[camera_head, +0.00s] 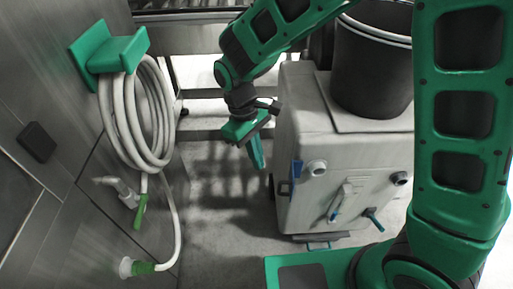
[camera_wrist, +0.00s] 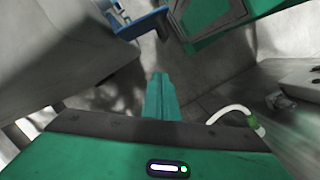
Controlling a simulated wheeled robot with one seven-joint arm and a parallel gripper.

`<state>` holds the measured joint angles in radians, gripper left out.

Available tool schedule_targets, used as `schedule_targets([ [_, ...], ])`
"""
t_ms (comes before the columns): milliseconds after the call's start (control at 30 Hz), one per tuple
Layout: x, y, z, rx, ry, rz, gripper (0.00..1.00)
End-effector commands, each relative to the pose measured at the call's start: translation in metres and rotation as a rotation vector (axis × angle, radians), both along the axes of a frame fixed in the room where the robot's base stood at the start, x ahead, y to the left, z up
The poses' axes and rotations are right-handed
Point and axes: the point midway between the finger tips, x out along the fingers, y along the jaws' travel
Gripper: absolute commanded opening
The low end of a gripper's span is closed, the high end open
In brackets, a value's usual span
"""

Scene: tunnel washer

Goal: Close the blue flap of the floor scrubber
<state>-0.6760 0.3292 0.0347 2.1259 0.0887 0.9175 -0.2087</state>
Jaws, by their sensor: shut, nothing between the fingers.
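The floor scrubber (camera_head: 343,190) is a light grey box at the centre right of the head view.
A coiled white hose (camera_head: 130,120) hangs from a green holder (camera_head: 108,52) on the left wall, with a tap (camera_head: 122,190) below. A black bucket (camera_head: 372,65) stands on the scrubber. A metal frame is behind. The floor (camera_head: 225,215) between wall and scrubber is clear.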

Motion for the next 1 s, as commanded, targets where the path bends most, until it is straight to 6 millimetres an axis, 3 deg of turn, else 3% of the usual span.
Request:
schedule_targets([
  [233, -0.008, -0.010, -0.044, -0.002, 0.002, -0.001, 0.00],
  [533, -0.030, -0.035, -0.041, 0.001, -0.001, -0.001, 0.00],
  [1000, -0.033, -0.038, -0.041, 0.000, -0.001, 0.001, 0.00],
])
